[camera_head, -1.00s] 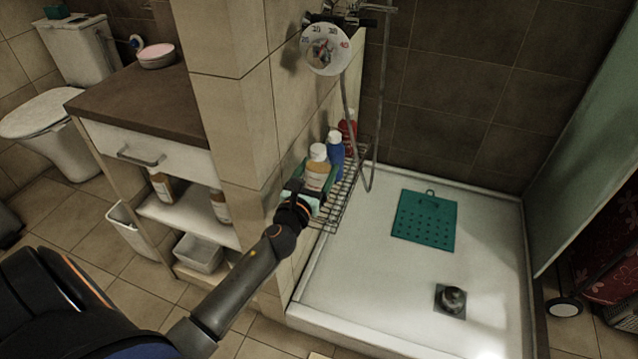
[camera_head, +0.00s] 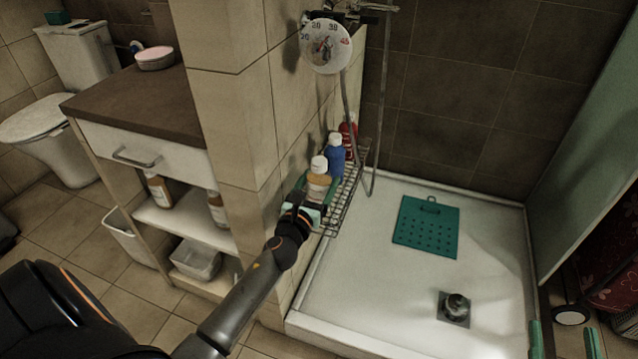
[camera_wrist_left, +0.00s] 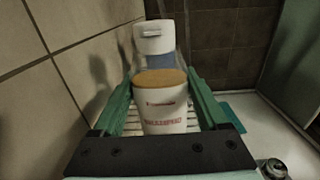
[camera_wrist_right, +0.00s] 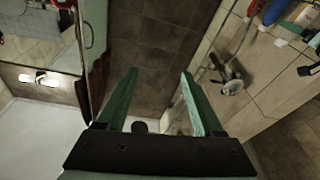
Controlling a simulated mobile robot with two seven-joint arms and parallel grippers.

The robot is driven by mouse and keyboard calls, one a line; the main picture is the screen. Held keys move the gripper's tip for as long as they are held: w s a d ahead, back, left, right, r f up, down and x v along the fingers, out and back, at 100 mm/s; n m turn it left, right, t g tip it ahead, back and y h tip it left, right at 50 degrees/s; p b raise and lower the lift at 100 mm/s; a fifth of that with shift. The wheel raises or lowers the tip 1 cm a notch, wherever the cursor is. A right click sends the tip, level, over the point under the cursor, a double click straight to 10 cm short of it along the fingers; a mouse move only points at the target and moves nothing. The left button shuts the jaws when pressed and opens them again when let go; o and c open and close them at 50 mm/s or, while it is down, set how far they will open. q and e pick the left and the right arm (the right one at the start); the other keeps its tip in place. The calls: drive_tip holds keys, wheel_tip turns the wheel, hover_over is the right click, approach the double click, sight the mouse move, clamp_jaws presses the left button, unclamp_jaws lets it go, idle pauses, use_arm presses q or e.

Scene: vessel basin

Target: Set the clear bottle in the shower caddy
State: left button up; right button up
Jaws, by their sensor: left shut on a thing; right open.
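The clear bottle (camera_head: 319,186) has a white cap, orange liquid and a white label. It stands upright over the near part of the wire shower caddy (camera_head: 341,208) on the tiled wall. My left gripper (camera_head: 312,200) is shut on the bottle, with green fingers on both sides of it. The left wrist view shows the bottle (camera_wrist_left: 164,108) between the fingers (camera_wrist_left: 160,100), with caddy wires beside it. I cannot tell whether its base touches the caddy. My right gripper (camera_head: 563,342) is open and empty at the lower right; its fingers (camera_wrist_right: 160,100) are spread in the right wrist view.
A blue bottle (camera_head: 337,158) and a red bottle (camera_head: 349,140) stand farther back in the caddy. A shower hose (camera_head: 368,180) hangs beside it. A green mat (camera_head: 425,228) and a drain fitting (camera_head: 455,306) are on the white shower tray (camera_head: 370,300).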

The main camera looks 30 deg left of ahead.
drive_tip(key=shift+r, duration=0.15)
drive_tip(key=shift+s+r+y, duration=0.15)
drive_tip(key=shift+r+y, duration=0.15)
drive_tip(key=shift+r, duration=0.05)
use_arm(q)
drive_tip(key=shift+f, duration=0.1)
use_arm(e)
drive_tip(key=shift+r, duration=0.1)
use_arm(q)
drive_tip(key=o, duration=1.2)
drive_tip(key=shift+c, duration=0.2)
drive_tip(key=o, duration=0.3)
use_arm(e)
drive_tip(key=shift+r+t, duration=0.4)
use_arm(q)
drive_tip(key=shift+o, duration=0.2)
